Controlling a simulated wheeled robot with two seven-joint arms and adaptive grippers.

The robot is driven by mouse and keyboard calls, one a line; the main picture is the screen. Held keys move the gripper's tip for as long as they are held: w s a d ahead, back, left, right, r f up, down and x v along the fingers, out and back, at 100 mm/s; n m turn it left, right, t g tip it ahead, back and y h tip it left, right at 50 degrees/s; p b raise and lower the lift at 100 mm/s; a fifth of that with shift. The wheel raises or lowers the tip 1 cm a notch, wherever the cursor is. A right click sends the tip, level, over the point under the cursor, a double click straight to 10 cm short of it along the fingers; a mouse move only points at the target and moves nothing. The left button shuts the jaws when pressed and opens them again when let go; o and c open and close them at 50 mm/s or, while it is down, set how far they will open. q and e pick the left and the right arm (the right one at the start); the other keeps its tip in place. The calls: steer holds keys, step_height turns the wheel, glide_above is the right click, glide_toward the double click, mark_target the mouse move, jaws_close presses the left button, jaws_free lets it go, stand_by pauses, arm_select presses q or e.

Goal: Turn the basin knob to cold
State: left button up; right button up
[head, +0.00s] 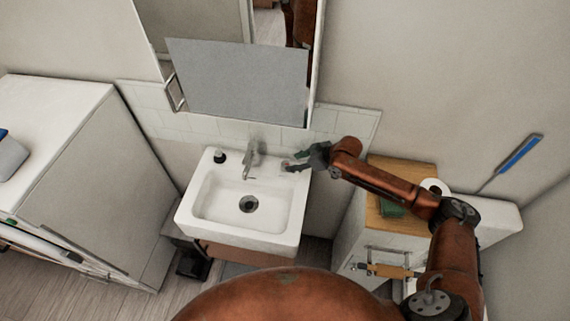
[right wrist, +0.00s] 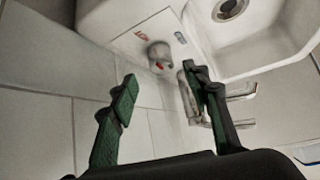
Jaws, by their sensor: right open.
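The white basin (head: 207,206) stands against the tiled wall in the head view, with a grey faucet (head: 253,158) at its back. The basin knob (right wrist: 159,54) is a small grey knob with a red mark, on a white plate (right wrist: 133,40) bearing a red label and a blue label. My right gripper (head: 299,161) is at the basin's back right corner. In the right wrist view its green-padded fingers (right wrist: 160,80) are open, with the knob beyond and between the tips and nothing held. The faucet shows behind the right-hand finger. My left gripper is out of view.
A dark soap bottle (head: 219,157) stands on the basin's back left corner. A white cabinet (head: 100,185) stands left, and a wooden-topped cabinet (head: 410,168) stands right, under my right arm.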

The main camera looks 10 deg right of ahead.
mark_target(286, 164)
steer(key=x, duration=0.6)
steer(key=shift+w+a+f, duration=0.1)
steer(key=shift+a+f, duration=0.1)
steer(key=shift+a, duration=0.1)
steer(key=shift+c, duration=0.4)
